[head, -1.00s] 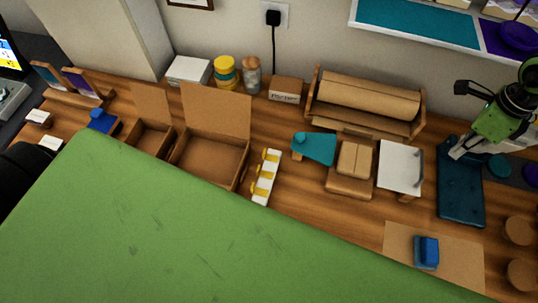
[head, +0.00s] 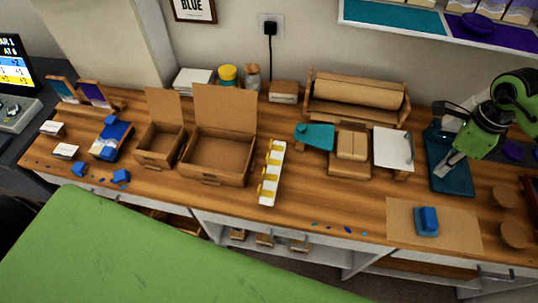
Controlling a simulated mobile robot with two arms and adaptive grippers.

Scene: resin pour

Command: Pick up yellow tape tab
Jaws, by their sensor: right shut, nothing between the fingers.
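Several yellow tape tabs (head: 267,186) sit along a white strip (head: 277,158) on the wooden bench, just right of the larger open cardboard box. My right gripper (head: 446,170) is shut and empty. It is over the dark blue tray (head: 456,184) at the right, well away from the tabs; I cannot tell if it touches the tray. My left gripper is not in view.
Two open cardboard boxes (head: 217,176) stand left of the strip. A teal piece (head: 316,136), a cardboard stack (head: 350,146) and a white board (head: 393,148) stand right of it. A paper roll rack (head: 357,97) is behind. Bench space just right of the strip is clear.

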